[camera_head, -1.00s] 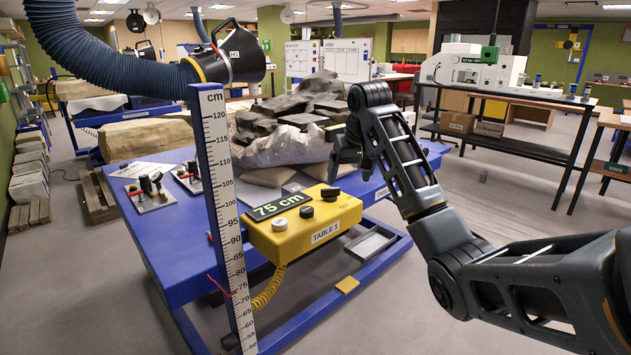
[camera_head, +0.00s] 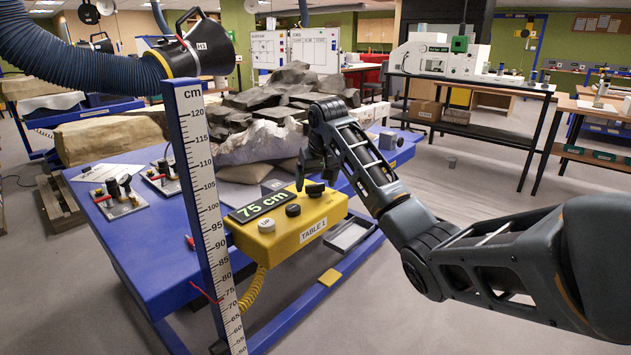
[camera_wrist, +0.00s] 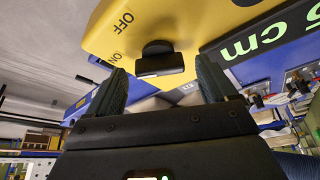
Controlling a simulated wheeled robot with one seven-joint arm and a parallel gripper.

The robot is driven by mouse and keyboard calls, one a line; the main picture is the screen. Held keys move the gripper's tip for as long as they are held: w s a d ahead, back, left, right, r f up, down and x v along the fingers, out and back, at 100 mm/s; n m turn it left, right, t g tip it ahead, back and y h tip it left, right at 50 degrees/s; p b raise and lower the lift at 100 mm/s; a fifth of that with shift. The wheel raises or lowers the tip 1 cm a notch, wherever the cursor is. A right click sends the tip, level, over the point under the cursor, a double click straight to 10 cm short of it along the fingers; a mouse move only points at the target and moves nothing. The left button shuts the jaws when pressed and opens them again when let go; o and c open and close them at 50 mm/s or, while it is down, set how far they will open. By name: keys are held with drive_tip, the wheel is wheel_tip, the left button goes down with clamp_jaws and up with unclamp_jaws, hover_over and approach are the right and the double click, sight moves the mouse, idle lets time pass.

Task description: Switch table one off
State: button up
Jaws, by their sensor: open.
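The yellow TABLE 1 control box (camera_head: 280,238) is on the near edge of the blue lift table (camera_head: 150,255). Its green display reads 75 cm (camera_head: 258,206). A black rotary knob (camera_head: 315,189) is at its far right end, and it shows in the wrist view (camera_wrist: 160,62) beside printed OFF and ON labels (camera_wrist: 122,38). I cannot tell which label the knob points to. My gripper (camera_head: 318,178) is over that knob, pointing down. In the wrist view its open fingers (camera_wrist: 163,82) are on either side of the knob, with gaps visible.
A white UP button (camera_head: 266,225) and another black knob (camera_head: 293,210) are on the box. A height ruler (camera_head: 208,210) stands at the left. Dark rocks (camera_head: 270,110) lie behind my gripper. Floor is free to the right.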

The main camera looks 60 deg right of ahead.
drive_tip(key=shift+f, duration=0.1)
drive_tip(key=shift+c, duration=0.4)
drive_tip(key=c, duration=1)
